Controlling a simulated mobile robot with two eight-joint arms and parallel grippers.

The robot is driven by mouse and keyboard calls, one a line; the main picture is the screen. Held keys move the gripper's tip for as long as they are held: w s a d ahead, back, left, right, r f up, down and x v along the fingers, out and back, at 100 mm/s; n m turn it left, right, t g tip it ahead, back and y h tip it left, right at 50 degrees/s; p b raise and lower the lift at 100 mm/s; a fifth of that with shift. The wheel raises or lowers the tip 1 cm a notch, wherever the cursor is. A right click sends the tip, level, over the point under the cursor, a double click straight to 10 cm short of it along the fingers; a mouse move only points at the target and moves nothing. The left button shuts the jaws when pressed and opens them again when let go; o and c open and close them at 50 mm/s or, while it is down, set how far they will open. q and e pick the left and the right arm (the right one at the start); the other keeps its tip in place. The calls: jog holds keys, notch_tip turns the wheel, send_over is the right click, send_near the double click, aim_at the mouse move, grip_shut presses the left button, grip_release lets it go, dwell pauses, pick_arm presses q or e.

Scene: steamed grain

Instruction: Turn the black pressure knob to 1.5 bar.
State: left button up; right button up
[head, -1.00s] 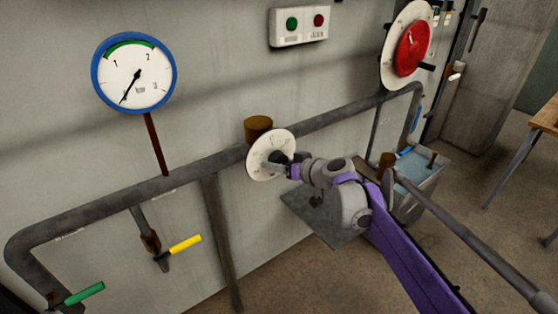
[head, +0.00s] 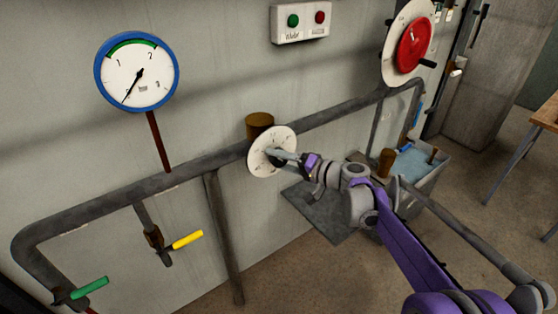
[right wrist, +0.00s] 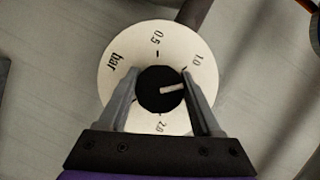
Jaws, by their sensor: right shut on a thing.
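The black knob (right wrist: 154,92) sits at the centre of a white dial plate (right wrist: 120,55) marked in bar. My right gripper (right wrist: 160,84) is shut on the knob, one finger on each side. The knob's white mark points right and slightly up, a little past the 1.0 tick. The 0.5, 1.0 and 2.0 labels show; the scale between 1.0 and 2.0 is hidden by the right finger. In the head view my right gripper (head: 279,155) reaches the plate (head: 260,146) from the right. My left gripper is not in view.
A blue-rimmed gauge (head: 136,71) hangs at the left, its needle pointing down-left, below 1. The pipe (head: 120,195) runs along the wall. A yellow handle (head: 187,240), a green handle (head: 90,288) and a red handwheel (head: 413,45) stand apart from my gripper.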

jog(key=m, duration=0.2)
jog(key=m+y+b, duration=0.1)
jog(key=m, duration=0.1)
jog(key=shift+t+y, duration=0.3)
jog(key=shift+t, duration=0.1)
jog(key=shift+r+m+t+y+b, duration=0.15)
jog(key=shift+m+t+y+b, duration=0.25)
jog(key=shift+m, duration=1.3)
jog(key=o, duration=1.4)
jog(key=shift+d, duration=0.1)
jog(key=v, duration=1)
jog(key=shift+s+d+b, duration=0.2)
jog(key=shift+d+b, duration=0.15)
